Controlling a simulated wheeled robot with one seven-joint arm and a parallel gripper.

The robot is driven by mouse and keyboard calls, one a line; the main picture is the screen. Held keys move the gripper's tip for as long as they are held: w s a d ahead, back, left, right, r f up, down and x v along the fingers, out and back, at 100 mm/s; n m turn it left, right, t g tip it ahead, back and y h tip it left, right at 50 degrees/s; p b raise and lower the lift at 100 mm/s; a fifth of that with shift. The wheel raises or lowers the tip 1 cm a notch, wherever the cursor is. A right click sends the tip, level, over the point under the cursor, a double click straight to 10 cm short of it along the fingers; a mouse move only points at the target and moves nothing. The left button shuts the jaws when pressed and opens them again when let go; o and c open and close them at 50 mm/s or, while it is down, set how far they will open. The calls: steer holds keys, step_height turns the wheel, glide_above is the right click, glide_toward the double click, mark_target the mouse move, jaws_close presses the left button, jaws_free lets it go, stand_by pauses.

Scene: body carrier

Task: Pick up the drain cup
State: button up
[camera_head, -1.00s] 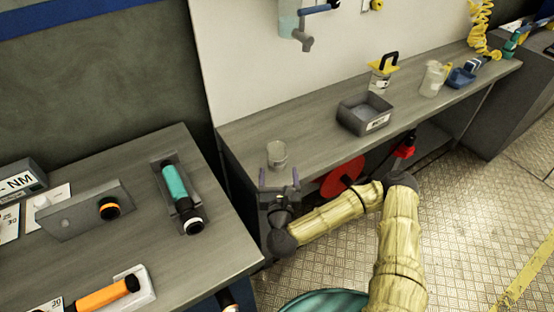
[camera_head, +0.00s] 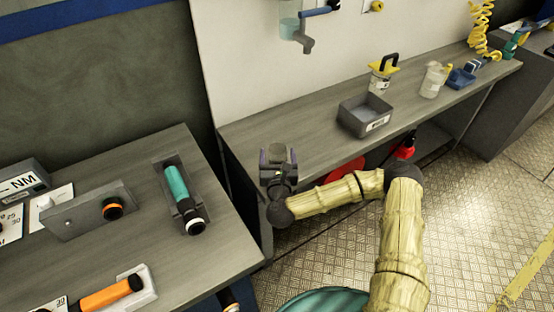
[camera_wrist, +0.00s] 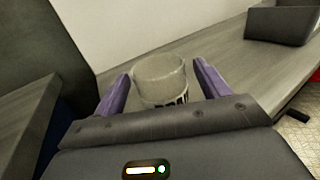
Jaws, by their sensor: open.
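The drain cup (camera_wrist: 162,78) is a clear, pale cup with dark lettering on a band low on its side. It stands upright on the grey bench (camera_head: 325,132) near its left end. In the wrist view it sits between the two purple fingers of my gripper (camera_wrist: 160,82), with a small gap seen on each side. My gripper also shows in the head view (camera_head: 277,156), at the bench's front left, open. There it hides most of the cup, with only a bit of its rim showing. The cup's base is hidden behind the gripper body in the wrist view.
A grey bin (camera_head: 366,115) stands to the right on the bench, with a yellow-handled container (camera_head: 382,75) and a clear jug (camera_head: 433,80) beyond. A tap (camera_head: 305,42) hangs on the wall above. A nearer table (camera_head: 110,240) with tools stands at left.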

mark_target(276, 146)
steer(key=shift+w+a, duration=0.2)
steer(key=shift+w, duration=1.7)
steer(key=shift+d, duration=0.25)
steer(key=shift+a, duration=0.3)
steer(key=shift+c, duration=0.4)
steer(key=shift+s+a, duration=0.1)
steer(key=shift+s, duration=0.05)
steer(key=c, duration=0.3)
steer(key=shift+d, duration=0.2)
steer(key=c, duration=0.7)
